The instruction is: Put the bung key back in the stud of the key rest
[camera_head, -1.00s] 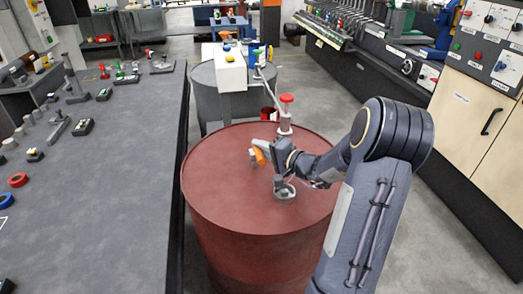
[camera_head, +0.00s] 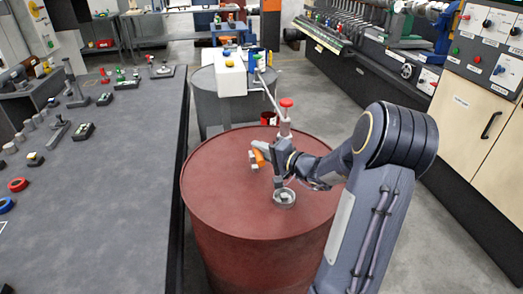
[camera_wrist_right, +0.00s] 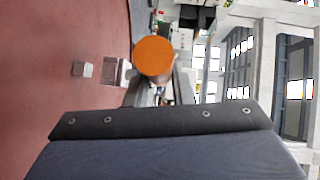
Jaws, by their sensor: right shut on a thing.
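My right gripper (camera_head: 268,160) reaches in from the right, over the red barrel's lid (camera_head: 225,190). It is shut on the bung key, whose orange handle (camera_head: 258,155) shows at the jaws. In the right wrist view the handle's round orange end (camera_wrist_right: 153,57) faces the camera, with small grey blocks (camera_wrist_right: 82,69) beside it. A grey upright piece (camera_head: 278,182) stands below the gripper, above a round grey ring fitting (camera_head: 284,199) on the lid. I cannot tell whether this fitting is the key rest; the stud is not clear. My left gripper is not in view.
A red-topped upright fitting (camera_head: 286,115) stands behind my gripper. A long grey table (camera_head: 110,190) with small tools lies left. A control cabinet (camera_head: 475,110) stands right.

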